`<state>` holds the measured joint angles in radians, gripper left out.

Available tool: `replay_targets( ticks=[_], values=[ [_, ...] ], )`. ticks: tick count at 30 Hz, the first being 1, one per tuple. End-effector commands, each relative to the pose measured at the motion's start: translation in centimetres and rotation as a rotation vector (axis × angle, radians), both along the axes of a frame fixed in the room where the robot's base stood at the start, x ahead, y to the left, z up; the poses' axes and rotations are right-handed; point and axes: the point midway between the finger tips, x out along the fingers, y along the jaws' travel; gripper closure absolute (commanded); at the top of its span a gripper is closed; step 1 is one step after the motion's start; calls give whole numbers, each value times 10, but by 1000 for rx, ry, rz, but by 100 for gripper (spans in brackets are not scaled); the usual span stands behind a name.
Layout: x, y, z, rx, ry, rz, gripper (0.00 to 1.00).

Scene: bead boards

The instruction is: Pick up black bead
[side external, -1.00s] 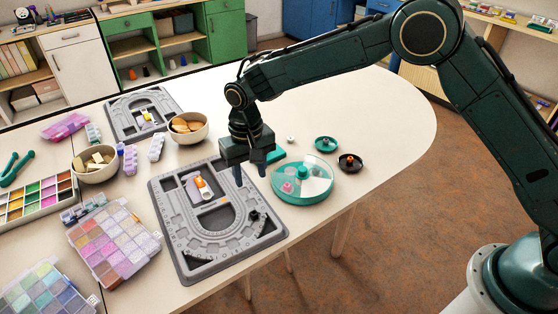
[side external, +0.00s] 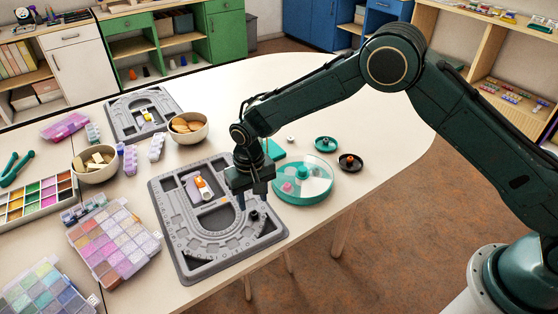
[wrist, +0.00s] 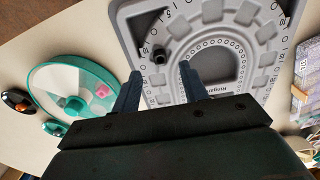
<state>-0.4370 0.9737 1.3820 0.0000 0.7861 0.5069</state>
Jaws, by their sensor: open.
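The black bead (side external: 253,215) lies on the right part of the near grey bead board (side external: 190,262). In the wrist view the bead (wrist: 159,56) shows ahead of and between my two fingers, nearer the left one, with the board (wrist: 130,14) beneath it. My gripper (side external: 250,203) is above the board's right side, fingers pointing down, close to the bead. In the wrist view my gripper (wrist: 160,75) is open with nothing between its fingers. The exact height of the fingertips over the bead is hard to tell.
A round teal container with a clear lid (side external: 303,180) stands just right of the board and holds a pink item. Small teal (side external: 326,144) and black (side external: 350,162) dishes are beyond it. A bowl (side external: 188,128) and a second board (side external: 128,132) stand farther back.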

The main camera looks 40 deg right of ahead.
Motion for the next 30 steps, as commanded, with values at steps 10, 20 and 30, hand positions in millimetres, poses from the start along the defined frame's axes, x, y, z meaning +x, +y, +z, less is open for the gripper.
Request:
replay_targets(
  ticks=[10, 20, 30],
  values=[
    [0, 0, -10, -1, 1, 0, 56],
    [1, 0, -46, 0, 1, 0, 56],
    [1, 0, -52, 0, 0, 0, 56]
  ],
)
